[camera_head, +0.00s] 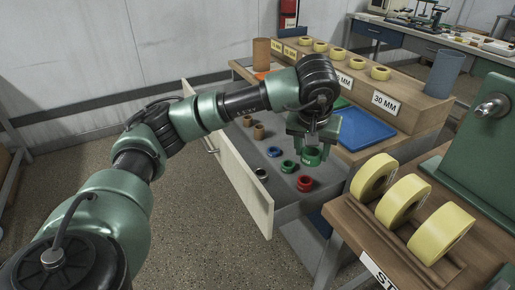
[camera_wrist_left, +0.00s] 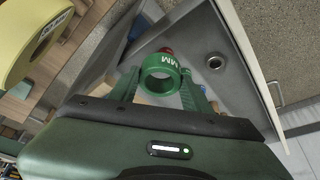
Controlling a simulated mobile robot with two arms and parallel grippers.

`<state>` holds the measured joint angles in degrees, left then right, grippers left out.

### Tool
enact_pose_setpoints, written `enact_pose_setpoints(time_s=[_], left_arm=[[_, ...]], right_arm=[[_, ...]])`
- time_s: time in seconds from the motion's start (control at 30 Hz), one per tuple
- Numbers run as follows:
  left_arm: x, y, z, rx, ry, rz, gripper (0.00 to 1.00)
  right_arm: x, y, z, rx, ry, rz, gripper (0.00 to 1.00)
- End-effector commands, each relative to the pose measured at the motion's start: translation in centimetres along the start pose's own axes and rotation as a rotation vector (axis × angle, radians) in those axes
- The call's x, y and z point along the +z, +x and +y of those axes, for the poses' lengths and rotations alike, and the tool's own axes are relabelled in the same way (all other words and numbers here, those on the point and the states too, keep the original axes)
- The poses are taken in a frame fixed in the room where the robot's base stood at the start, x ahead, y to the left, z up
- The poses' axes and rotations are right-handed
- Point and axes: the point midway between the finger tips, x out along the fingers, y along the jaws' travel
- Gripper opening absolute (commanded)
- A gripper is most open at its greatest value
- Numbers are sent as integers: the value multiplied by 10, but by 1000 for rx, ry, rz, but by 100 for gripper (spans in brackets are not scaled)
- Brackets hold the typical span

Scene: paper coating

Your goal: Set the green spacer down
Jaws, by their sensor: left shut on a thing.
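The green spacer (camera_head: 311,157) is a short green ring with white lettering. My left gripper (camera_head: 312,146) is shut on it, over the open grey drawer, at the drawer's right side. In the left wrist view the green spacer (camera_wrist_left: 160,72) sits between the two green fingers of my left gripper (camera_wrist_left: 162,88), its hole facing the camera. I cannot tell whether its underside touches the drawer floor. My right gripper is in neither view.
Yellow rolls (camera_head: 441,233) stand at the right.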

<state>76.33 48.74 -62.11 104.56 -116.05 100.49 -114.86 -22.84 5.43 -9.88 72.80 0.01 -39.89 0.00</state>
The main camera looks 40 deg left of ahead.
Motion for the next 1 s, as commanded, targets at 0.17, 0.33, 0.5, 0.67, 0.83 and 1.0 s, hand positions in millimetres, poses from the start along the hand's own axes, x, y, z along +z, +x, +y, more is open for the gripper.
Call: enact_pose_setpoints(time_s=[0.17, 0.33, 0.5, 0.67, 0.83, 1.0], left_arm=[[-30, 50, -31, -57, -146, 1, 6], [-46, 75, -58, -102, -250, 1, 6], [-53, 86, -72, -125, -303, 2, 6], [-50, 98, -77, -134, -317, 0, 6], [-34, 137, -77, -135, -317, -3, 6], [-16, 180, -77, -135, -316, -3, 6]], right_arm=[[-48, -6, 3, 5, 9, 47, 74], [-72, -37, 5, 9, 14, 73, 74], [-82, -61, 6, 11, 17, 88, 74], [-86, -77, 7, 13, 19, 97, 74], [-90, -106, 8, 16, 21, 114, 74], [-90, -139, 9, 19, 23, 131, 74]])
